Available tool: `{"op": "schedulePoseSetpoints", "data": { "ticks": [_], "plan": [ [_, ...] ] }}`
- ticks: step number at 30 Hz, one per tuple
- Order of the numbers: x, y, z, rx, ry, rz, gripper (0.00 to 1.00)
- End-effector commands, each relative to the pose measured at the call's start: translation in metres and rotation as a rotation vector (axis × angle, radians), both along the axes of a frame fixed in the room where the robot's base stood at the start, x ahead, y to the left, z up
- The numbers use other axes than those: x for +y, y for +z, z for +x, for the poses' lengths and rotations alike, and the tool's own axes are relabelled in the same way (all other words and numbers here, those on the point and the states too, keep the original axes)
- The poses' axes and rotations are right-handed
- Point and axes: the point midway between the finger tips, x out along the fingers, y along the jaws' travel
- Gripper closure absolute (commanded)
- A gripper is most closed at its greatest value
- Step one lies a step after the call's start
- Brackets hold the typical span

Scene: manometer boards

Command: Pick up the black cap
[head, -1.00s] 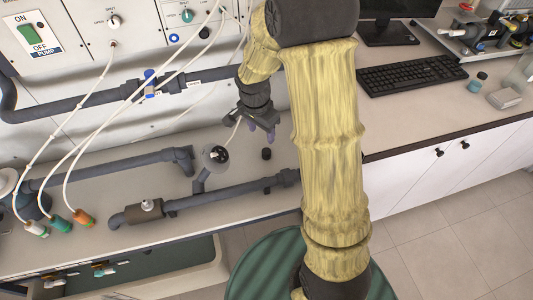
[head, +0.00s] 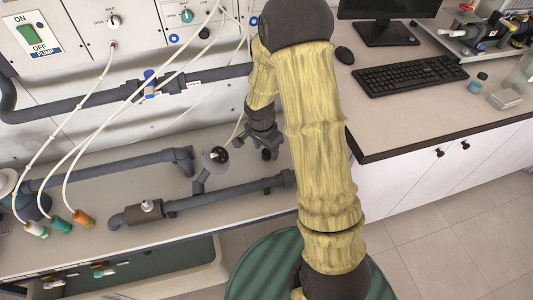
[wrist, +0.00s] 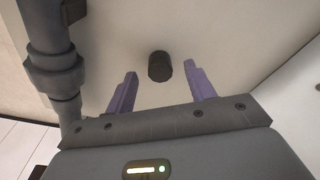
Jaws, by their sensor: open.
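The black cap (wrist: 160,66) is a small dark cylinder on the pale bench top.
A grey pipe (wrist: 50,50) runs close to the left of my gripper in the wrist view. In the head view, a lower pipe (head: 225,198) and a round gauge-like fitting (head: 215,157) stand left of the cap. A keyboard (head: 410,74) lies on the right counter.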

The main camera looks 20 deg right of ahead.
Motion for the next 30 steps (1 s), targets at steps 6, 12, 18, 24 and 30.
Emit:
{"op": "schedulePoseSetpoints", "data": {
  "ticks": [6,12,18,24,30],
  "plan": [
    [-0.0007,-0.0141,0.0013,-0.001,0.001,0.000,0.46],
    [-0.0007,-0.0137,0.0013,-0.001,0.001,0.000,0.46],
    [-0.0008,-0.0136,0.0012,-0.001,0.001,0.000,0.46],
    [-0.0008,-0.0135,0.0012,-0.001,0.001,0.000,0.73],
    [-0.0008,-0.0135,0.0012,-0.001,0.001,0.000,0.93]
  ]
}}
